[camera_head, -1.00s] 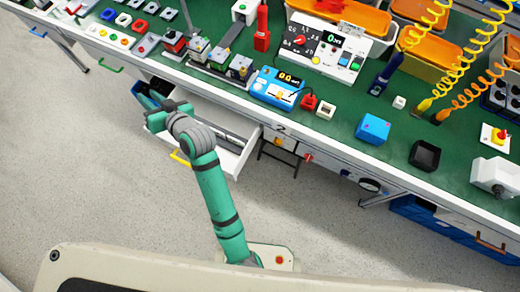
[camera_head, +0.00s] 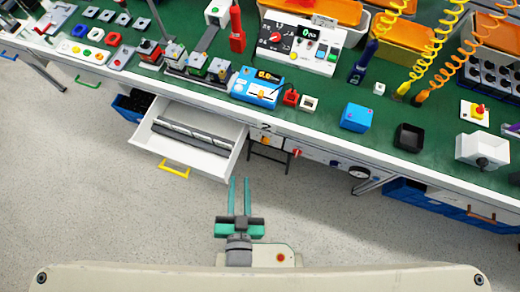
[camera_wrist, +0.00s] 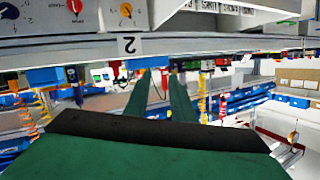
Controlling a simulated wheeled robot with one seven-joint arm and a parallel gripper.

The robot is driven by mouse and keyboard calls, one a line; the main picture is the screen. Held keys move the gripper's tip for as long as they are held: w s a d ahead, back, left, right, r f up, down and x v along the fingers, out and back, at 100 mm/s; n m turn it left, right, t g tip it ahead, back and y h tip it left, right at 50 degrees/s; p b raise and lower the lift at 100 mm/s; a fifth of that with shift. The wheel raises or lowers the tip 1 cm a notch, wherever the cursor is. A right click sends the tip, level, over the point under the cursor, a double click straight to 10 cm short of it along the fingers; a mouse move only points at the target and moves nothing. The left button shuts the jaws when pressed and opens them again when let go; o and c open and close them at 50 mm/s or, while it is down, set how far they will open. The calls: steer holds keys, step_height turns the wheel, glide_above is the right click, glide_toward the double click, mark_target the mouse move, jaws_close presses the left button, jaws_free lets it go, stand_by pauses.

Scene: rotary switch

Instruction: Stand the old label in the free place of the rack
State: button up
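My gripper (camera_head: 240,180) is in front of the bench, right of the open drawer. Its two teal fingers are apart with nothing between them; the gap also shows in the wrist view (camera_wrist: 160,80). A small white plate marked 2 (camera_head: 266,127) is on the bench's front edge, beyond the fingertips; it also shows in the wrist view (camera_wrist: 128,44). I cannot tell whether this is the old label. No label rack with a free place can be made out for sure.
The white drawer (camera_head: 226,165) stands open with dark grey strips inside and a yellow handle (camera_head: 174,169). The green bench (camera_head: 310,115) holds a blue meter (camera_head: 257,88), a blue box (camera_head: 356,117) and a black tray (camera_head: 409,138). The floor in front is clear.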

steer(key=s+d+r+n, duration=0.2)
steer(key=s+d+r, duration=0.1)
steer(key=s+d, duration=0.3)
steer(key=shift+s+h, duration=0.3)
steer(key=shift+s, duration=0.1)
steer(key=shift+r, duration=0.1)
